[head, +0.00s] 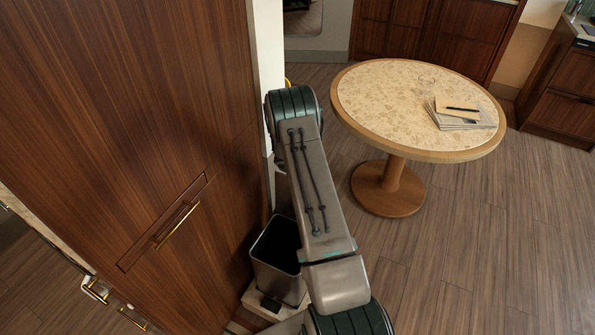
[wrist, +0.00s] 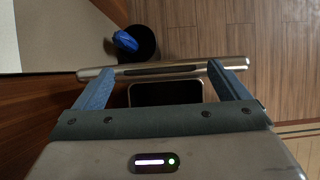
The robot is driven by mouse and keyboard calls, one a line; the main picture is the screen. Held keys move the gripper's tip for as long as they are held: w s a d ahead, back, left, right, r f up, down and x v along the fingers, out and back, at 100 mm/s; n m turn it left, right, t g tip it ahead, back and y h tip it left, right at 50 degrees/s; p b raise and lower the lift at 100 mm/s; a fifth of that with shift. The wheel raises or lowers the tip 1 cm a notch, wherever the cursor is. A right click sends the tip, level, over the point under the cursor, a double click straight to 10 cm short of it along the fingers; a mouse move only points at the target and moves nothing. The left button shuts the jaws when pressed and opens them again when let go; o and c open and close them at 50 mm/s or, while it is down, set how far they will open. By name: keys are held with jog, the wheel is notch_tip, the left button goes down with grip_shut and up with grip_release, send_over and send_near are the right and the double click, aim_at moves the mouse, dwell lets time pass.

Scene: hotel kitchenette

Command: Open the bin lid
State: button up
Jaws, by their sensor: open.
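The bin (head: 279,283) is a grey-brown box with a dark rectangular top, low beside the wood cabinet in the head view. My arm partly covers its right side. I cannot tell whether the dark top is a lid or the inside. My gripper (wrist: 162,68) is open, with two blue fingers spread wide in the wrist view. A pale metal bar (wrist: 190,69) with a dark slot crosses at the fingertips. I cannot tell whether it is part of the bin or whether the fingers touch it. The gripper is hidden in the head view.
The tall wood cabinet (head: 120,110) with a brass handle (head: 178,224) stands close on the left. A round table (head: 385,100) with papers (head: 462,113) stands at upper right. The floor at right is clear. A dark container (wrist: 147,53) holds something blue (wrist: 125,41).

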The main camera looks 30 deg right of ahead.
jog(key=b+v, duration=0.1)
jog(key=v, duration=1.2)
jog(key=shift+r, duration=0.25)
jog(key=s+a+r+m, duration=0.3)
jog(key=s+r+m, duration=0.3)
jog(key=r, duration=0.4)
jog(key=s+a+r+m, duration=0.4)
jog(key=s+r+m, duration=0.2)
jog(key=r, duration=0.3)
jog(key=s+a+r+m+y, duration=0.2)
jog(key=s+a+m, duration=0.3)
jog(key=s, duration=0.5)
jog(key=s+a+r+m+y, duration=0.2)
jog(key=s+a+r+m, duration=0.2)
jog(key=s+a+m, duration=0.2)
jog(key=s+m, duration=0.2)
jog(key=s, duration=0.2)
jog(key=shift+s+r+y, duration=0.2)
jog(key=shift+r+y, duration=0.1)
